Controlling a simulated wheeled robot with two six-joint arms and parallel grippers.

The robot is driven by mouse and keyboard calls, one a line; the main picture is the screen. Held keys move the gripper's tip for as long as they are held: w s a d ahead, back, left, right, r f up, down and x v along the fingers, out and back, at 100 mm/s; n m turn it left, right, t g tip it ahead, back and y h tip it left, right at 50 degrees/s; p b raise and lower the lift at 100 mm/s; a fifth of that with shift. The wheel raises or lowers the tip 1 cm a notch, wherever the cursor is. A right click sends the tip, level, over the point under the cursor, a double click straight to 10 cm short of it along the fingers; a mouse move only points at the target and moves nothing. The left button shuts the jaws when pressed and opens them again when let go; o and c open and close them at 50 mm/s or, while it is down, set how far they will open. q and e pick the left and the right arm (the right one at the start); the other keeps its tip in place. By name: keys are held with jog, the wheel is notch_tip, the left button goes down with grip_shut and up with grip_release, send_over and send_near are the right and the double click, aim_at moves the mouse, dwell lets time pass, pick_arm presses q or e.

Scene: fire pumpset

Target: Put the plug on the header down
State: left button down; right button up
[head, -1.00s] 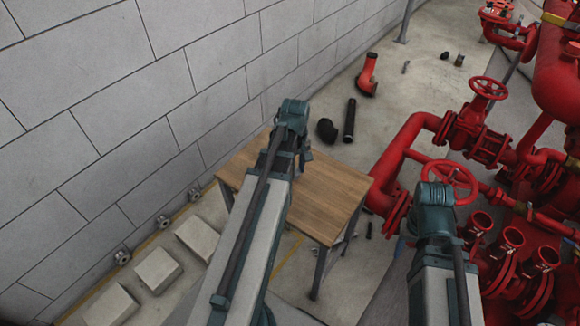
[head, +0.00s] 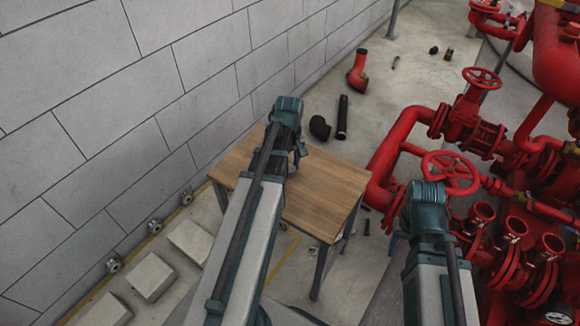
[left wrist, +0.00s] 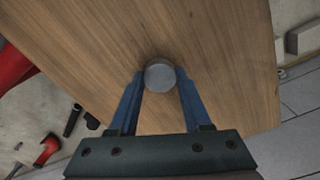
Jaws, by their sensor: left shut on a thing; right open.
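The plug (left wrist: 160,77), a small grey round piece, sits between the fingertips of my left gripper (left wrist: 159,85) in the left wrist view. The gripper is shut on it. Both are over the wooden table (left wrist: 225,60); I cannot tell whether the plug touches the top. In the head view my left gripper (head: 299,150) is over the table (head: 325,200), and its arm hides the plug. My right gripper (head: 394,242) is open, low beside the red pipework, and mostly hidden by its own wrist. I cannot tell which part of the red pumpset (head: 478,140) is the header.
A grey block wall (head: 120,110) runs along the left, with pale blocks (head: 150,277) at its foot. A red elbow pipe (head: 357,72), a black tube (head: 342,117) and a black elbow (head: 319,127) lie on the floor behind the table. Red valves and flanges crowd the right.

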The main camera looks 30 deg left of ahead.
aim_at(290, 168)
pick_arm(q)
jog(key=shift+f+b, duration=0.3)
jog(key=shift+c, duration=1.8)
grip_release()
jog(key=shift+r, duration=0.2)
notch_tip(290, 168, up, 12)
jog(key=p, duration=1.2)
jog(key=shift+r+p, duration=0.15)
jog(key=shift+p, duration=0.2)
jog(key=s+d+m, duration=0.3)
jog(key=d+m, duration=0.2)
jog(key=d, duration=0.4)
jog(key=s+d+m, duration=0.4)
jog(key=d+m, duration=0.1)
jog(key=d, duration=0.4)
jog(key=s+d+m+y, duration=0.1)
jog(key=s+d+m, duration=0.2)
jog(key=d+m, duration=0.3)
jog(key=d, duration=0.3)
jog(key=shift+s, duration=0.3)
